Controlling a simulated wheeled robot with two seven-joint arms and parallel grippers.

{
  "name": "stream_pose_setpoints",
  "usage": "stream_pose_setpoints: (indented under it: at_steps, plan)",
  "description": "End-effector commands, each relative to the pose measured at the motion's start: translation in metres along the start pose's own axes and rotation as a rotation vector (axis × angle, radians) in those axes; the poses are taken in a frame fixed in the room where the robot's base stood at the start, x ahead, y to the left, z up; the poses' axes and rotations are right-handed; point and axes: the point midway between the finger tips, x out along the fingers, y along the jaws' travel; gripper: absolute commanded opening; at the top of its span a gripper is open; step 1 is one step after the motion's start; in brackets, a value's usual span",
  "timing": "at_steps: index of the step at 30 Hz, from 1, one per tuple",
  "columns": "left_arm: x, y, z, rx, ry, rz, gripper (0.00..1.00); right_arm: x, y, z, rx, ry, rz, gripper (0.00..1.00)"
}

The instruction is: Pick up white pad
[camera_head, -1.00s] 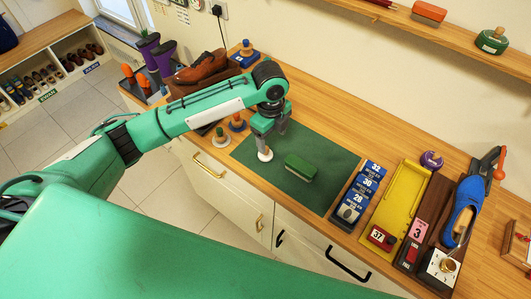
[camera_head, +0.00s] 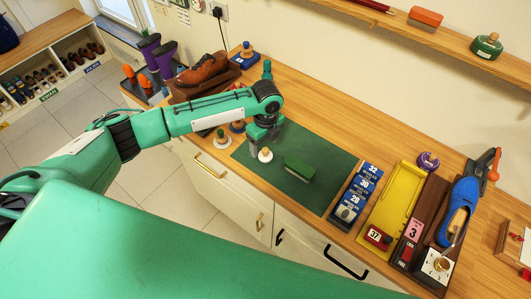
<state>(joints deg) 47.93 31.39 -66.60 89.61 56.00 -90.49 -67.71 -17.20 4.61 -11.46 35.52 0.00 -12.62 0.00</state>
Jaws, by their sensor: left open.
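A white pad (camera_head: 265,156) with a round wooden knob on top stands upright on the left part of the green mat (camera_head: 320,160). My left gripper (camera_head: 262,139) points down just behind and above it. Its fingers are open, with nothing visible between them, and look apart from the pad. A second pale-based pad with an orange-brown knob (camera_head: 221,138) stands at the mat's left edge. My right gripper is out of view.
A green brush (camera_head: 299,168) lies on the mat, right of the white pad. Blue number tags (camera_head: 356,196), a yellow tray (camera_head: 394,205) and a blue shoe (camera_head: 461,207) are further right. A brown shoe (camera_head: 203,69) stands on the left. The mat's right part is clear.

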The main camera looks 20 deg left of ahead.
Motion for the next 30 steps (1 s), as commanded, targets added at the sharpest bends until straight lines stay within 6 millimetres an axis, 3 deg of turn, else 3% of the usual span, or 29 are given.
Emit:
stream_pose_setpoints:
  at_steps: [3,9,17,20,25,30]
  plan:
    - [0.012,-0.003,-0.001,-0.001,0.001,0.005,0.69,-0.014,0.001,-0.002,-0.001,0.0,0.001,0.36]
    - [0.039,-0.004,-0.001,0.0,0.0,0.003,0.69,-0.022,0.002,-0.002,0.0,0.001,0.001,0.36]
    - [0.045,-0.005,-0.001,0.001,0.0,0.001,0.69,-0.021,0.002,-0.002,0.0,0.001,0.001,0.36]
    - [0.045,-0.005,-0.001,0.001,0.0,0.001,0.56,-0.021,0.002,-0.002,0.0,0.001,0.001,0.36]
    - [0.045,-0.005,-0.001,0.001,0.0,0.001,0.22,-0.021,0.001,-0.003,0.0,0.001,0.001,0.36]
    - [0.044,-0.005,-0.001,0.0,-0.001,0.001,0.21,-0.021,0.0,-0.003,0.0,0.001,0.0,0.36]
